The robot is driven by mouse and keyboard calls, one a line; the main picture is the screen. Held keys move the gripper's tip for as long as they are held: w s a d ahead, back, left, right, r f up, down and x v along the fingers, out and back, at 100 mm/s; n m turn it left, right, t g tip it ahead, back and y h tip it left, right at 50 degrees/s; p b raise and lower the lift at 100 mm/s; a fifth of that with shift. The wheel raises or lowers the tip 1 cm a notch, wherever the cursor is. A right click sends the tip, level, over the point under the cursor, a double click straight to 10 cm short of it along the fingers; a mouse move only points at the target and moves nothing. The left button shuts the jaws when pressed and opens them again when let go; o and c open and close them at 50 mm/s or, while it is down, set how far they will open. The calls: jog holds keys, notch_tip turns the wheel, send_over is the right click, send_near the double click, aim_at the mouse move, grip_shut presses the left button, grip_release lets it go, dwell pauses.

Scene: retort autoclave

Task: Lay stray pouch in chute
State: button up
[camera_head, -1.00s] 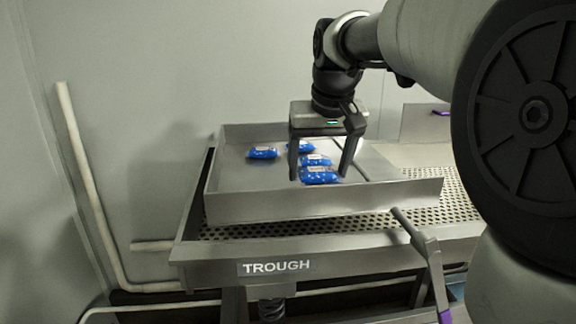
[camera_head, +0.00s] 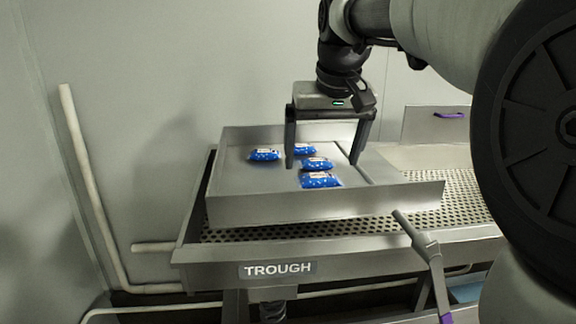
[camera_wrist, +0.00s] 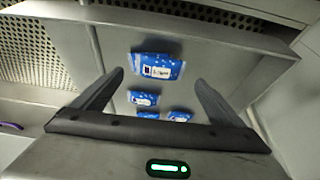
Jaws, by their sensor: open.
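Several blue pouches lie flat in a shallow metal tray (camera_head: 240,205) on the trough. In the head view one pouch (camera_head: 264,155) lies apart at the left; the others, such as the front one (camera_head: 320,180), form a loose column to its right. The wrist view also shows the largest-looking pouch (camera_wrist: 157,66) between and beyond my fingertips, with smaller ones nearer the palm. My gripper (camera_head: 325,165) is open and empty, pointing down over the tray, its fingers on either side of the column. I cannot tell which pouch is the stray one, and no chute is labelled.
The tray sits on a perforated metal trough bed (camera_head: 450,190) with a TROUGH label (camera_head: 280,270). A grey lever (camera_head: 425,250) rises in front. A panel with a purple handle (camera_head: 449,115) stands at the back right.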

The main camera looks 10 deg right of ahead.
jog(key=v, duration=0.7)
jog(key=s+f+t, duration=0.1)
jog(key=s+f, duration=1.8)
jog(key=shift+s+a+f+p, duration=0.25)
jog(key=shift+s+a+p, duration=0.05)
jog(key=shift+s+a, duration=0.1)
